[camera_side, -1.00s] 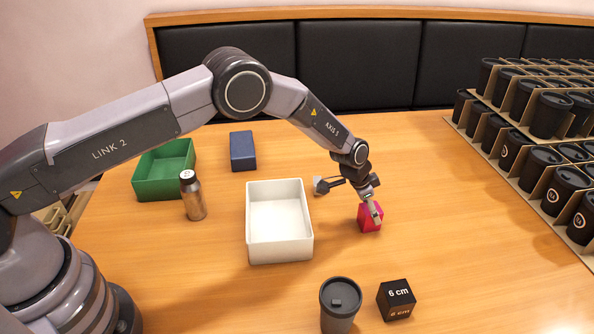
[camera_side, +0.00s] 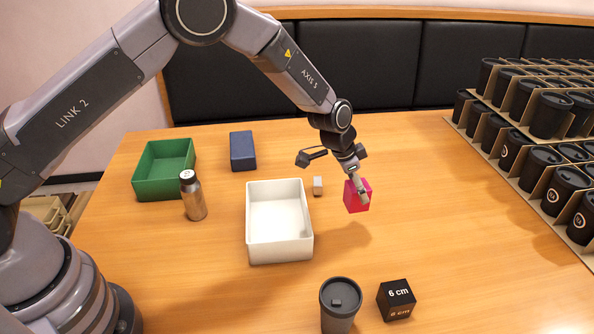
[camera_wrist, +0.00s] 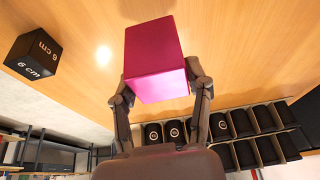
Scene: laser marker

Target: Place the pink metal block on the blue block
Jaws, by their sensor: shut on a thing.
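The pink metal block (camera_side: 355,198) is between the fingers of my gripper (camera_side: 361,190), held a little above the table right of the white tray. In the wrist view the pink block (camera_wrist: 155,58) sits between both fingers of my gripper (camera_wrist: 160,90), which are shut on its sides. The blue block (camera_side: 243,151) lies on the table at the back, left of my gripper and behind the white tray. Nothing is on top of it. It does not show in the wrist view.
A green bin (camera_side: 150,190) is at left. A dark cup (camera_side: 340,300) and black 6 cm cube (camera_side: 397,299) stand in front. Boxed cups (camera_side: 540,165) fill the right.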

